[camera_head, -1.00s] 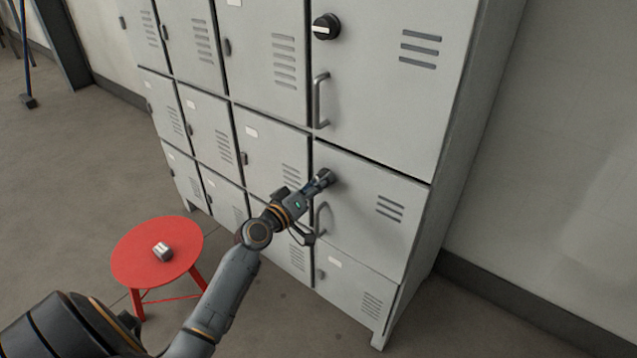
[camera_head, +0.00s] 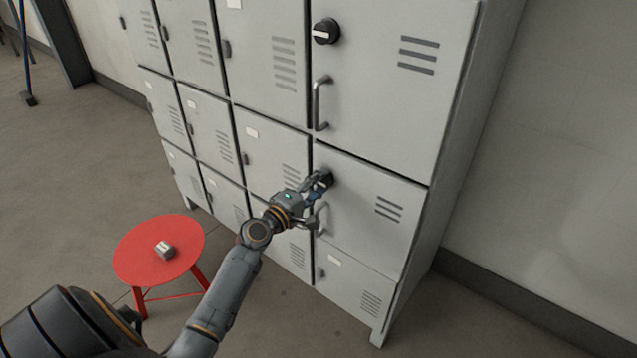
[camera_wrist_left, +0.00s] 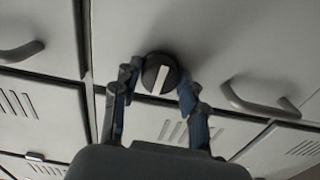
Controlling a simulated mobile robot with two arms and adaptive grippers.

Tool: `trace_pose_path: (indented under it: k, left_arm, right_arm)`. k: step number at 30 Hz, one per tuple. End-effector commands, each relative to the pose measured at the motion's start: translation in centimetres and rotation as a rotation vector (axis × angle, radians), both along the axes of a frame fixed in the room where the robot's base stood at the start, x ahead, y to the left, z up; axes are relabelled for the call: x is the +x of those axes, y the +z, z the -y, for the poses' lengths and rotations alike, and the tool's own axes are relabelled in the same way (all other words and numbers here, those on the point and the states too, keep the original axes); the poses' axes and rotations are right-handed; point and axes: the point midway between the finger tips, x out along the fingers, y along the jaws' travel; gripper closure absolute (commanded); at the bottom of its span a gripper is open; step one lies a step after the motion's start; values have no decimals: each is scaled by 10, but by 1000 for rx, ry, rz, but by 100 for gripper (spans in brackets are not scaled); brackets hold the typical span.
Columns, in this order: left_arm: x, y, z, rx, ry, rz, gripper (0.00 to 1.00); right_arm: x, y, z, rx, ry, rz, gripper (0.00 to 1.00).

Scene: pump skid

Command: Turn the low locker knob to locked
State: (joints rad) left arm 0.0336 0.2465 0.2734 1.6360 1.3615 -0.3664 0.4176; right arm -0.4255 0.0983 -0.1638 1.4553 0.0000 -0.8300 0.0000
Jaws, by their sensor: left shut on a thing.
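The low locker knob (camera_head: 325,179) is a black round knob at the upper left of the low locker door (camera_head: 385,235). In the left wrist view the knob (camera_wrist_left: 160,74) shows a white bar, tilted slightly from the vertical of the picture. My left gripper (camera_head: 318,183) is at the knob and shut on it. In the left wrist view its two fingers (camera_wrist_left: 158,82) stand on either side of the knob. The gripper partly hides the knob in the head view. My right gripper is not in view.
An upper locker knob (camera_head: 326,31) has its white bar lying level. Door handles (camera_head: 321,104) and (camera_wrist_left: 258,102) stand out from the doors. A red stool (camera_head: 140,262) with a small grey block (camera_head: 165,250) stands left of my arm.

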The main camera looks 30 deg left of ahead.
Motion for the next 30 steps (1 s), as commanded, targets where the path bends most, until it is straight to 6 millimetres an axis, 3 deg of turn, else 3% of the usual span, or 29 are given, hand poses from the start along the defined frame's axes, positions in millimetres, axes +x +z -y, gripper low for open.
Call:
trace_pose_path:
  k: [20, 21, 24, 30]
  left_arm:
    - [0, 1, -1, -67, 3, -3, 89]
    - [0, 1, -1, -67, 3, -3, 56]
    - [0, 1, -1, -66, 3, -3, 35]
    - [0, 0, -1, -65, 1, -4, 34]
  right_arm:
    - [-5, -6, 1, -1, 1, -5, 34]
    - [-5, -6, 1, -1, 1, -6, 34]
    - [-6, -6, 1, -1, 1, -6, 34]
    - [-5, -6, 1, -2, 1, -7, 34]
